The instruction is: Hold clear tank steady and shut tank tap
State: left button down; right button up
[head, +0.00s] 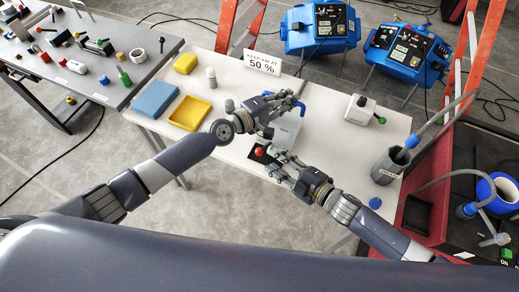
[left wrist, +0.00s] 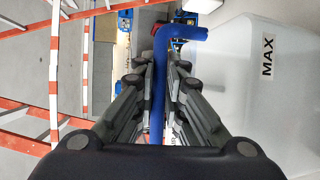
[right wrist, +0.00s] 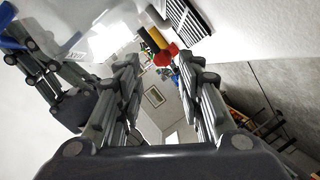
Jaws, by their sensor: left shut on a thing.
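The clear tank (head: 287,128) stands on the white table, partly hidden by my grippers. It also shows in the left wrist view (left wrist: 265,95) with a MAX label, and at the upper left of the right wrist view (right wrist: 75,22). My left gripper (head: 296,100) is shut on the tank's blue handle (left wrist: 157,85), which runs between its fingers. The red tap knob (head: 260,151) is at the tank's near left side. My right gripper (head: 273,164) is open beside it. In the right wrist view the red knob (right wrist: 167,55) appears between the spread fingertips; contact cannot be told.
A yellow tray (head: 190,113), a blue block (head: 155,99) and a yellow sponge (head: 185,63) lie left on the table. A 50 % sign (head: 262,62) stands behind. A white box (head: 365,109) and a grey cylinder (head: 389,166) are at right. Clear tabletop lies between.

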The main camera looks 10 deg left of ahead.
aim_at(259, 150)
jog(key=x, duration=0.7)
jog(key=shift+w+a+f, duration=0.1)
jog(key=shift+w+a, duration=0.1)
jog(key=shift+a, duration=0.1)
jog(key=c, duration=0.8)
grip_shut()
